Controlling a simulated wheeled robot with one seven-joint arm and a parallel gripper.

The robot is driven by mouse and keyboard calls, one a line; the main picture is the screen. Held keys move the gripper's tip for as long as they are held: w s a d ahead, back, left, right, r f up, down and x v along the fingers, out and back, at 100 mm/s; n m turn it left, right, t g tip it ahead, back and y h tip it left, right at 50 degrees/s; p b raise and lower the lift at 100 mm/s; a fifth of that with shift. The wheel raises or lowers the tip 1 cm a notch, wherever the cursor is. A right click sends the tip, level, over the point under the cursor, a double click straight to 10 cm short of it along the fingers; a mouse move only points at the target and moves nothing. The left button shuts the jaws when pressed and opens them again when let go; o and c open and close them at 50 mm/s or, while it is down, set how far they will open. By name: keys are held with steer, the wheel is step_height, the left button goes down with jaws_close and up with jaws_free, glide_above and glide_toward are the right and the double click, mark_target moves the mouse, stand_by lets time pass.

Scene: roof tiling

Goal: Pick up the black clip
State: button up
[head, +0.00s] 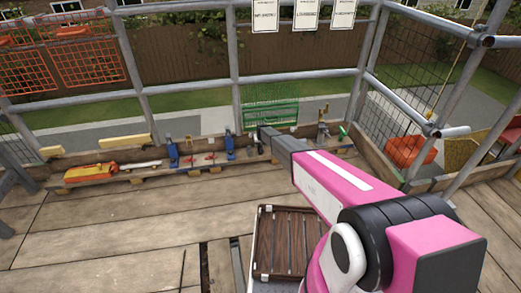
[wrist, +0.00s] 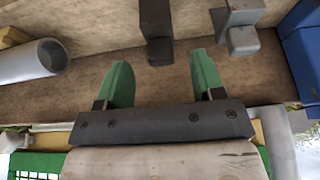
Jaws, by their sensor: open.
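The black clip (wrist: 156,32) shows in the wrist view as a dark upright block near the top middle, against the wooden boards. My gripper (wrist: 160,62) is open, with its two green fingers spread apart and pointing toward the clip. The clip's lower end is near the line of the fingertips, between them from side to side, with nothing held. I cannot tell the remaining depth between them. In the head view my pink arm reaches to the wooden trough at the back; the fingers and the clip cannot be made out there.
A grey clip-like piece (wrist: 243,40) stands close right of the black clip, with a blue object (wrist: 303,50) beyond. A grey tube (wrist: 32,62) lies left. In the head view, blue clamps (head: 230,147) and an orange tool (head: 90,172) line the trough; a brown case (head: 284,243) stands in front.

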mark_target(260, 146)
steer(key=x, duration=0.5)
steer(key=shift+w+a+f, duration=0.1)
steer(key=shift+a, duration=0.05)
steer(key=c, duration=1)
